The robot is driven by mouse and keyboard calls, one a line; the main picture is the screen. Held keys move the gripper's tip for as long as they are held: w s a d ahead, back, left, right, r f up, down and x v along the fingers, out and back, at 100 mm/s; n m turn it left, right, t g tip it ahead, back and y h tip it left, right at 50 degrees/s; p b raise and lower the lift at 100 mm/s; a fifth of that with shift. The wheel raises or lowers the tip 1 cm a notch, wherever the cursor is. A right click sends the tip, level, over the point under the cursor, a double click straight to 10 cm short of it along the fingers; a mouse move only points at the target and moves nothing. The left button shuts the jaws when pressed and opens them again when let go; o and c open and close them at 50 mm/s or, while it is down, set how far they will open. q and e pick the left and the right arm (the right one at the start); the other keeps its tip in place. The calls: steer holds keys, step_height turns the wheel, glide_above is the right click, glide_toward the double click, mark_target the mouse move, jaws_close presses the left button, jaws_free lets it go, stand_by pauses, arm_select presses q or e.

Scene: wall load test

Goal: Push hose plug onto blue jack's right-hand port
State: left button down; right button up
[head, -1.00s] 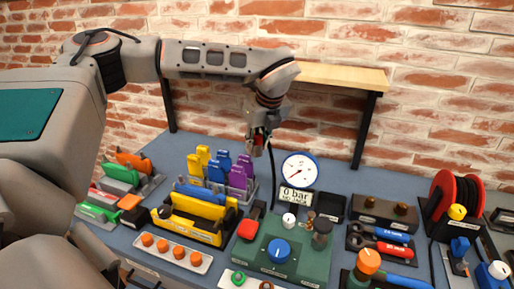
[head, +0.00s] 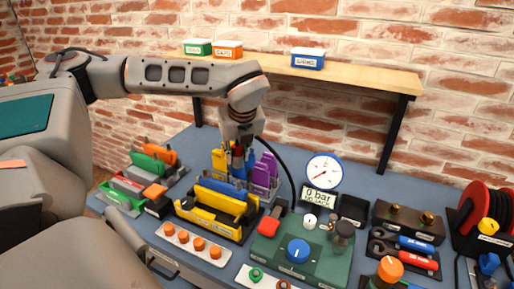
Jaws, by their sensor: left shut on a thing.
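My left gripper (head: 238,158) is shut on the hose plug, of which a little red (head: 237,148) shows between the fingers. The black hose (head: 286,166) arcs from it down to the right, towards the green pump unit (head: 285,262). A long blue body, apparently the blue jack (head: 222,188), lies in the yellow cradle (head: 205,213). The gripper is above and behind its right half, apart from it as far as I can tell. The jack's ports are too small to make out. My right gripper is out of view.
A grey rack of upright yellow, blue and purple pieces (head: 266,168) stands close under and behind the gripper. The gauge (head: 324,170) and a "0 bar NO JACK" display (head: 319,200) are to the right. A wooden shelf (head: 350,75) holds small boxes above.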

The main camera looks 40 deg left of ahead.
arm_select(q)
steer(key=b, duration=0.3)
glide_above(238, 181)
step_height(238, 181, down, 5)
steer(key=shift+w+r, duration=0.1)
steer(key=shift+r, duration=0.05)
steer(key=shift+f, duration=0.25)
steer(key=shift+f+b, duration=0.55)
steer(key=shift+f, duration=0.15)
steer(key=shift+f+b, duration=0.35)
steer(key=shift+f, duration=0.15)
